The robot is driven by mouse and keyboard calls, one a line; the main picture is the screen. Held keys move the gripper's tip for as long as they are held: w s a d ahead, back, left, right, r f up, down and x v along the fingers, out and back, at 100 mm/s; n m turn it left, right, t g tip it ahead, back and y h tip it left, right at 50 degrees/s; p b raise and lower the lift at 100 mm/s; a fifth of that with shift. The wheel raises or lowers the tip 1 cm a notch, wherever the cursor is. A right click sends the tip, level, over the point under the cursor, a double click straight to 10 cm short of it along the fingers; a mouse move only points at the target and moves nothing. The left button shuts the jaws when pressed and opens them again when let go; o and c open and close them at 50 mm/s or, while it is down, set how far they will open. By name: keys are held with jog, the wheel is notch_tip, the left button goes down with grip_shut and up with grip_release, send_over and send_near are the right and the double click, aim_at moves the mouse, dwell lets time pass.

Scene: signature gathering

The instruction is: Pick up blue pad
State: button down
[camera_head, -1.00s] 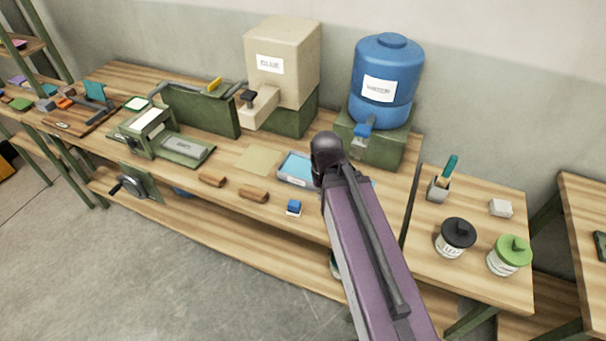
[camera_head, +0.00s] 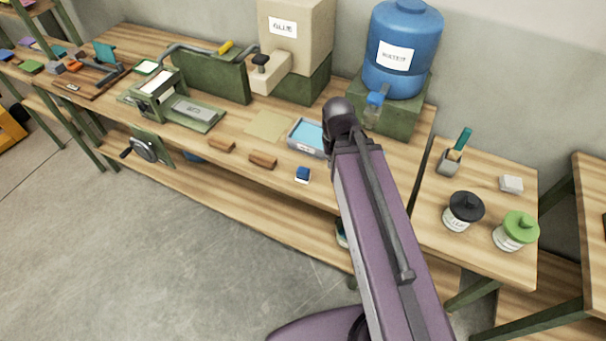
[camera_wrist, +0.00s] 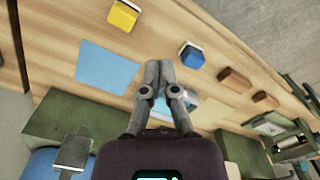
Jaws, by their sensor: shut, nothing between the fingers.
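A small blue block with a white lower edge, which looks like the blue pad (camera_head: 303,174), lies near the front edge of the workbench (camera_head: 200,149). In the wrist view the blue pad (camera_wrist: 191,55) is to the right of my fingertips, apart from them. My gripper (camera_wrist: 159,64) is shut and empty, its fingers together above the bench. In the head view my purple arm hides it. A flat light-blue sheet (camera_wrist: 108,68) lies left of the fingertips. A shallow tray with light-blue inside (camera_head: 308,136) is partly behind my arm, and in the wrist view partly behind my fingers.
A yellow block (camera_wrist: 124,15) lies beyond the blue sheet. Two brown wooden blocks (camera_head: 263,160) (camera_head: 222,145) lie left of the pad. A blue water tank (camera_head: 402,45) and a glue box (camera_head: 296,35) stand at the back. Jars (camera_head: 464,211) stand on the right table.

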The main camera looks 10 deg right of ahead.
notch_tip(320, 180, down, 5)
jog(key=b, duration=0.4)
jog(key=shift+b, duration=0.35)
jog(key=c, duration=1.4)
grip_release()
